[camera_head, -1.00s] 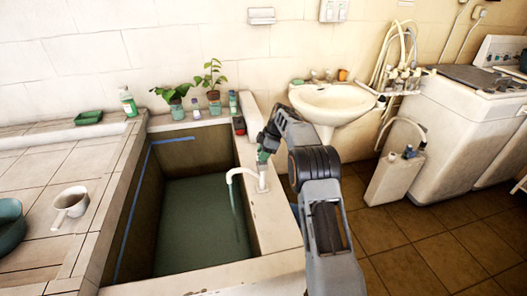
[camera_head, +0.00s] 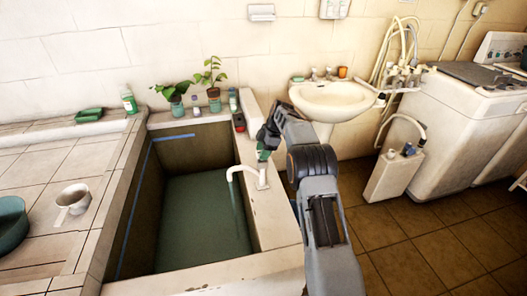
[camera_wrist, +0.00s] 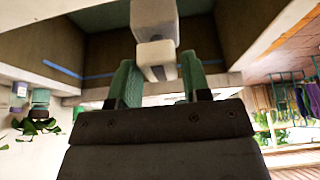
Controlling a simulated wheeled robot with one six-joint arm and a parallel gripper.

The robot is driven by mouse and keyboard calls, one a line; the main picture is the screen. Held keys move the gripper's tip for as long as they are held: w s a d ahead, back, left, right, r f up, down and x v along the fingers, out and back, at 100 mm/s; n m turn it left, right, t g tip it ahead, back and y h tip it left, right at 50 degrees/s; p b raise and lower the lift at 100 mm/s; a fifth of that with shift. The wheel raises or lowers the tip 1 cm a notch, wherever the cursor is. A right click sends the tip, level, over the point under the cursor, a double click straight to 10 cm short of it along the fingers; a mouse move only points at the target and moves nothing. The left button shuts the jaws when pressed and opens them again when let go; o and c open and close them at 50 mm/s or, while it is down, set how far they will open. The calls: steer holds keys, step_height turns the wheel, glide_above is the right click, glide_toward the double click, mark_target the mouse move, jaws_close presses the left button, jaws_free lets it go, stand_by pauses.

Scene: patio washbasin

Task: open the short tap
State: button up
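The short tap (camera_head: 249,173) is white, with a curved spout, and stands on the right rim of the water tub (camera_head: 270,236). My gripper (camera_head: 263,153) is at the top of the tap and hides its handle in the head view. In the wrist view my gripper (camera_wrist: 160,78) has its two green fingers apart, on either side of a pale, blocky part of the tap (camera_wrist: 155,48). Slight gaps seem to show beside that part; firm contact is not visible. A faint line runs below the spout; I cannot tell whether it is water or a reflection.
Potted plants (camera_head: 213,78) and small bottles stand on the tub's back rim. A white washbasin (camera_head: 335,100) is behind my arm at the right.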

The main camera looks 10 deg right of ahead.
steer(key=shift+o, duration=1.3)
steer(key=p+v, duration=0.3)
steer(key=v, duration=1.1)
steer(key=shift+f, duration=0.1)
